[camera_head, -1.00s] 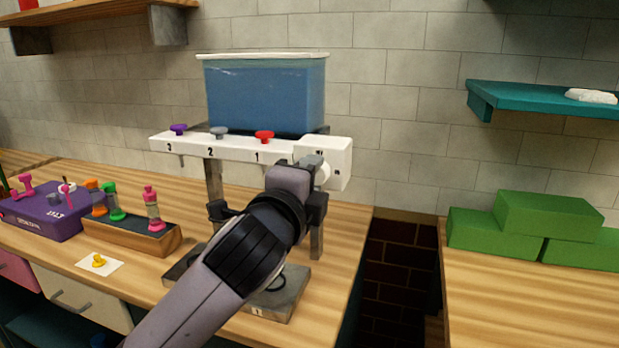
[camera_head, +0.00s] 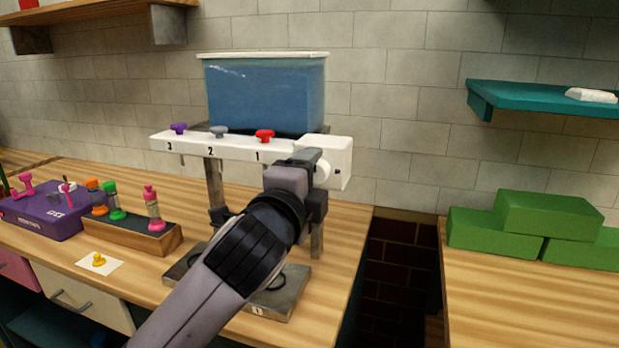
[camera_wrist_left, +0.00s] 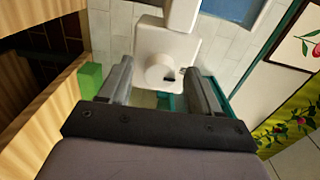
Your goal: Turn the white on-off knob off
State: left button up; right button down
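The white on-off knob (camera_head: 322,174) sits on the front of the white box at the right end of the dispenser bar (camera_head: 230,148). My left gripper (camera_head: 316,172) is in front of that box and partly hides the knob in the head view. In the left wrist view the round knob (camera_wrist_left: 160,71) lies between the two spread fingers of the left gripper (camera_wrist_left: 159,68). The fingers are open, with gaps on both sides of the knob. Whether their tips reach past the knob's face is hard to tell. My right gripper is in no view.
A blue-filled tank (camera_head: 265,95) stands above the bar, which carries purple, grey and red valve knobs. A metal base plate (camera_head: 275,303) lies below. Green blocks (camera_head: 548,215) sit on the right counter, across a gap. A teal shelf (camera_head: 540,98) hangs at right.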

pick_arm(q)
jog(key=b+v, duration=0.1)
jog(key=v, duration=0.6)
dwell(0.4)
jog(key=s+a+f+n+g, duration=0.1)
jog(key=a+f+n, duration=0.25)
jog(key=f, duration=0.65)
jog(key=s+a+f+n+g+y, duration=0.15)
jog(key=f+n, duration=0.25)
jog(key=f, duration=0.5)
jog(key=a+f+n+g, duration=0.2)
jog(key=a+f+n, duration=0.1)
jog(key=f, duration=0.7)
jog(key=s+a+f+n+g+y, duration=0.1)
jog(key=s+a+f+n, duration=0.3)
jog(key=s+f, duration=0.4)
jog(key=s+a+f+n+g+y, duration=0.1)
jog(key=s+a+f+n, duration=0.3)
jog(key=s+f, duration=0.5)
jog(key=shift+s+a+f, duration=0.25)
jog(key=shift+a+f, duration=0.25)
jog(key=shift+a, duration=0.35)
